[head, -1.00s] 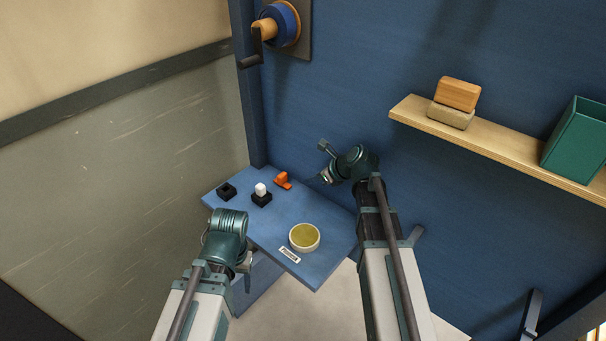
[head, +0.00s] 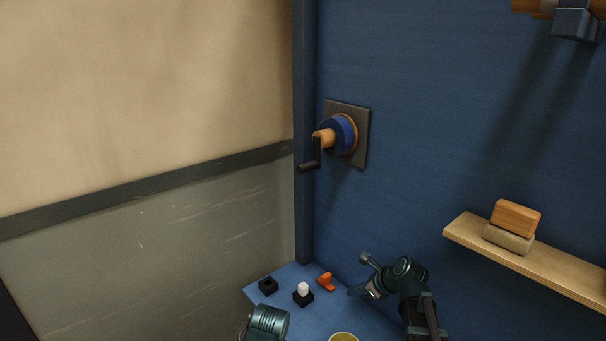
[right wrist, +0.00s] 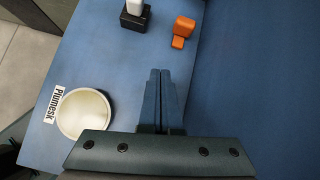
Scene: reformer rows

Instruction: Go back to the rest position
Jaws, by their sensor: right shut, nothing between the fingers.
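My right gripper (head: 356,291) is at the right side of the blue table, close to the blue wall. In the right wrist view its two fingers (right wrist: 160,76) lie together, shut and empty, over the table's edge. They touch neither the orange piece nor the pale round dish. Of my left arm only the teal wrist part shows at the bottom of the head view. The left gripper itself is below the picture.
The blue table (head: 321,318) bears an orange piece (head: 326,281), a black block with a white piece (head: 303,289), a black holder (head: 268,285) and a dish (right wrist: 83,113). A crank (head: 311,157) sticks out from the wall. A wooden shelf (head: 560,270) holds two stacked blocks (head: 515,218).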

